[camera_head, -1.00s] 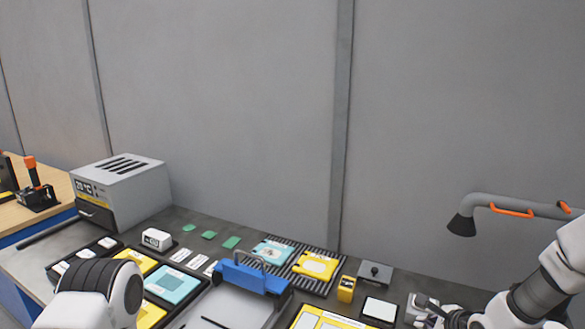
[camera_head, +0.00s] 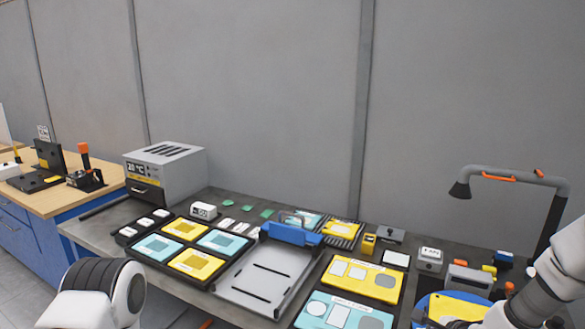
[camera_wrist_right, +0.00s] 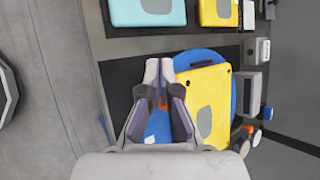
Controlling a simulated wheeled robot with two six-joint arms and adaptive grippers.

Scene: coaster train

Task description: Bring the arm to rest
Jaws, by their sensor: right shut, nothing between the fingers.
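My right arm (camera_head: 545,290) comes in at the lower right of the head view, and its gripper cannot be made out there. In the right wrist view the right gripper (camera_wrist_right: 159,74) is shut and empty. It shows over a dark mat, beside a yellow plate (camera_wrist_right: 196,90) with a grey oval. That plate lies on a blue round base (camera_wrist_right: 232,70); the gripper's height above them is unclear. My left arm (camera_head: 100,296) shows only as a white and black link at the lower left, and its gripper is out of view.
The bench holds a grey oven (camera_head: 165,172), a black tray (camera_head: 155,258) of yellow and teal plates, a grey press (camera_head: 255,278) with a blue bar, and a yellow plate (camera_head: 362,282). A lamp-like arm (camera_head: 500,176) stands at the right. A wooden bench (camera_head: 50,200) is at left.

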